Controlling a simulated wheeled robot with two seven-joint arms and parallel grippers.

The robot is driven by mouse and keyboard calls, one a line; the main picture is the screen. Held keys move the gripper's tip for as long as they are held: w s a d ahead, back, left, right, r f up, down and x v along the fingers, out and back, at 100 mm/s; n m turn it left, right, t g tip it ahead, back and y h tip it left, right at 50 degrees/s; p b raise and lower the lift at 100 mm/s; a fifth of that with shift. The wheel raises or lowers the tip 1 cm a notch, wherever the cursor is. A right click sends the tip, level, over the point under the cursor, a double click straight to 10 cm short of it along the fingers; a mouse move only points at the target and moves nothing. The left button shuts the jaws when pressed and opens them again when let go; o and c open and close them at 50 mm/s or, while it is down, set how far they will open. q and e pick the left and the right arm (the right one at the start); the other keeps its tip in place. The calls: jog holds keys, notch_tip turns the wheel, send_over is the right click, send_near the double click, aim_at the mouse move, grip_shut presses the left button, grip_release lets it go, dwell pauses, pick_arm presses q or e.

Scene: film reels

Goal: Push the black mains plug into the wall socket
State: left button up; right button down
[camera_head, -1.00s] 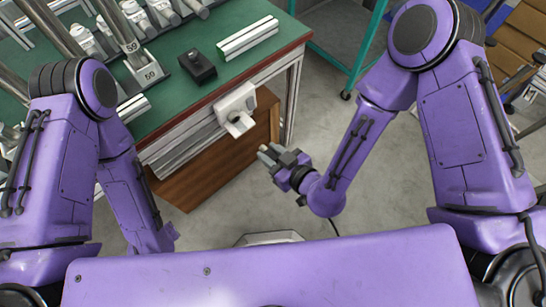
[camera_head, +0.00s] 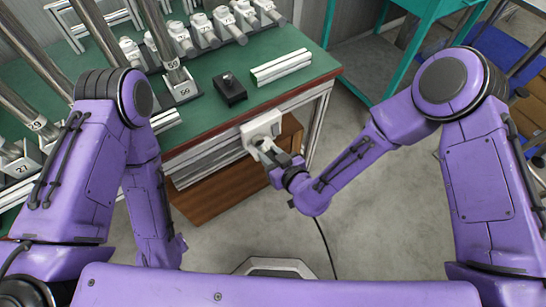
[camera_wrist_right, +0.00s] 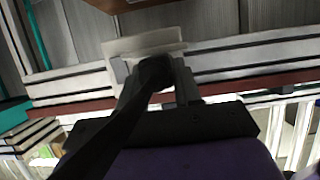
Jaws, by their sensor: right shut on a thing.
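The white wall socket (camera_head: 262,126) is on the front edge of the green-topped bench. It also shows in the right wrist view (camera_wrist_right: 118,46) as a pale plate. My right gripper (camera_head: 270,154) is right at the socket's front and is shut on the black mains plug (camera_wrist_right: 155,71). In the right wrist view the plug is in front of the plate, and its black cord (camera_wrist_right: 112,137) runs toward the lower left. The plug's front is hidden, so I cannot tell whether it touches or enters the socket. My left gripper is not in view.
The green bench top (camera_head: 215,119) carries a black box (camera_head: 230,89), pale metal bars (camera_head: 281,67) and several numbered film reel fittings. A brown wooden cabinet (camera_head: 205,197) is below the bench. A teal frame (camera_head: 385,75) stands behind at right.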

aim_at(264, 148)
jog(key=shift+w+a, duration=0.5)
jog(key=shift+w, duration=0.15)
jog(key=shift+w+a, duration=0.45)
jog(key=shift+w, duration=0.2)
jog(key=shift+w+a+r, duration=0.15)
jog(key=shift+w+r, duration=0.1)
jog(key=shift+r, duration=0.05)
jog(key=c, duration=0.9)
grip_release()
jog(key=shift+o, duration=1.1)
jog(key=shift+w+a+f, duration=0.2)
jog(key=shift+f, duration=0.05)
jog(key=v, duration=1)
jog(key=shift+s+d, duration=0.25)
jog(key=shift+s, duration=0.05)
